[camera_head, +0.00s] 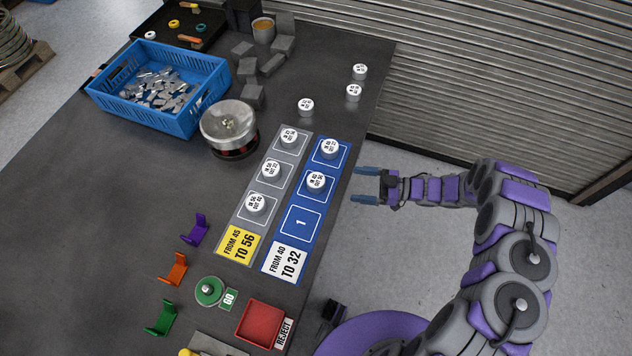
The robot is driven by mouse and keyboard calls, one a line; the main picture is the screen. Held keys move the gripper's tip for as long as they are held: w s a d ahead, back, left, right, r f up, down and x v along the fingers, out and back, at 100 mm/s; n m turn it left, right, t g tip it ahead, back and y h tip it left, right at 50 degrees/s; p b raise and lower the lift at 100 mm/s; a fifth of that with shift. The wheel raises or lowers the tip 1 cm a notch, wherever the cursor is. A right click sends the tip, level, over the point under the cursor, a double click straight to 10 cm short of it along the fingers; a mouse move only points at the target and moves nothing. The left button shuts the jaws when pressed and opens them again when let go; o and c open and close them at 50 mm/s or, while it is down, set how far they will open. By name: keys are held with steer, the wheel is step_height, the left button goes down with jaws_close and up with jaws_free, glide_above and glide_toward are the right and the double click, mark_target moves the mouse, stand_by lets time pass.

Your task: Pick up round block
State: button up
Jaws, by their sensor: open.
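Several round white-topped blocks with printed labels are in the head view. One round block (316,182) and another (330,149) sit in squares of the blue strip (301,206). The blue square marked 1 is empty. Three more, such as the round block (255,204), sit on the grey strip (236,219). Three stand loose at the back: a round block (306,107), one (354,93) and one (360,72). My gripper (364,185) is open and empty, just right of the blue strip near the table's right edge. Its blue fingers point left, apart from every block.
A metal cylinder (228,125) stands left of the strips. A blue crate (186,120) of metal pieces is behind it. Grey blocks (272,64) lie at the back. A green button (209,291), red reject tray (262,322) and coloured holders (174,270) are in front. The left table area is clear.

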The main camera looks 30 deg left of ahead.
glide_toward(316, 179)
steer(key=b+x, duration=0.1)
steer(key=x, duration=0.3)
steer(key=shift+s+a+f, duration=0.1)
steer(key=shift+a+f, duration=0.1)
steer(key=shift+a, duration=0.1)
steer(key=shift+b+x, duration=0.5)
steer(key=shift+x, duration=2.25)
steer(key=shift+f, duration=0.15)
steer(key=shift+c, duration=0.4)
steer(key=c, duration=1.1)
